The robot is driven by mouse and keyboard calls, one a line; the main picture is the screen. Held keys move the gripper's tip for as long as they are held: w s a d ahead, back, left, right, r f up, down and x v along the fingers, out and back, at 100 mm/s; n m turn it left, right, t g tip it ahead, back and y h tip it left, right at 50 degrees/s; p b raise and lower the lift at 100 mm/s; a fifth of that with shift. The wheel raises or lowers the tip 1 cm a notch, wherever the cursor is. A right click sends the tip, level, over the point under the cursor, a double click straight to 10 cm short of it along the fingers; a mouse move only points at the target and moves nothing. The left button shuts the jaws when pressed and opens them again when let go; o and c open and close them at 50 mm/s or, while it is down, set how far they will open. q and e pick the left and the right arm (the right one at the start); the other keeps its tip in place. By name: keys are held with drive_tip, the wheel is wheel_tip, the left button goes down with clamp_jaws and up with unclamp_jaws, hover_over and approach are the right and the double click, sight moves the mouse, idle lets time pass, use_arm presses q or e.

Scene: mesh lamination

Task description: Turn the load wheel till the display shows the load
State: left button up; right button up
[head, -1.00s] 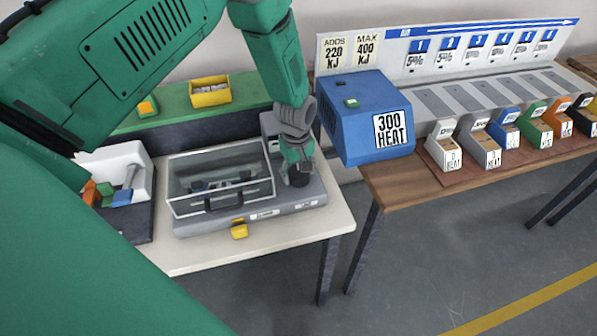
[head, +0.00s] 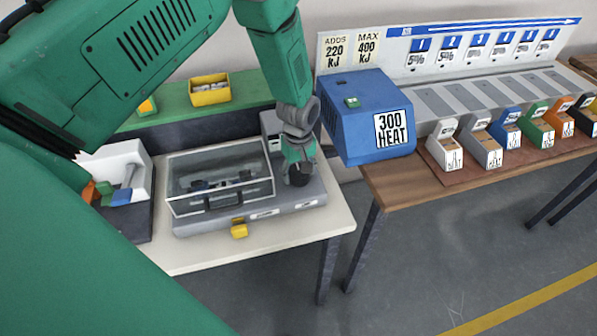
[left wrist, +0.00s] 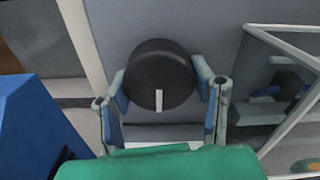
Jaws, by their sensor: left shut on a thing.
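The load wheel (left wrist: 160,72) is a round black knob with a white mark, on the grey top of the machine (head: 300,198). In the left wrist view the white mark points toward the bottom of the picture. My left gripper (left wrist: 160,85) is shut on the wheel, with one finger on each side of it. In the head view the left gripper (head: 298,172) points down at the wheel, at the right end of the machine. The display is hidden or cannot be made out behind my arm. My right gripper is not in view.
A clear-lidded case (head: 220,178) with a black handle is on the machine beside the wheel. A blue box marked 300 HEAT (head: 368,125) stands close on the right. A white bin (head: 118,160) is at left. Several coloured boxes line the right bench.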

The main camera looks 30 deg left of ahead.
use_arm(q)
drive_tip(key=shift+d+m, duration=0.1)
drive_tip(key=shift+m, duration=0.9)
drive_tip(key=m, duration=0.4)
drive_tip(key=shift+b, duration=0.4)
drive_tip(key=m, duration=0.5)
drive_tip(key=shift+m, duration=0.4)
drive_tip(key=shift+w, duration=0.1)
drive_tip(key=o, duration=1.2)
drive_tip(key=shift+c, duration=0.2)
